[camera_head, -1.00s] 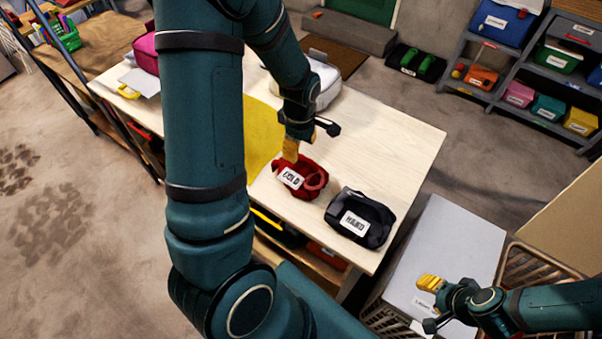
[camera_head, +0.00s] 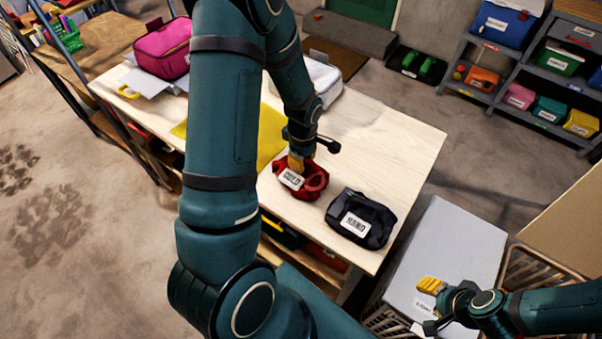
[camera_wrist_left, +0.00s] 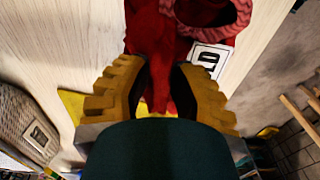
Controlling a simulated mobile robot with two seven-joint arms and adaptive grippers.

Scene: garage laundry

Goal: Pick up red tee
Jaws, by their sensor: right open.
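The red tee (camera_head: 314,182) lies crumpled on the pale wooden table with a white label reading COLD on it. Whether the pads touch the cloth is hard to tell. My right gripper (camera_head: 430,285) is open and empty at the lower right, over a grey-white surface, away from the tee.
A dark folded garment (camera_head: 361,219) with a white label lies right of the tee, near the table's edge. A yellow cloth (camera_head: 268,135) lies to the left. A magenta bag (camera_head: 163,48) and a white bundle (camera_head: 322,80) stand farther back. The table's right end (camera_head: 400,140) is clear.

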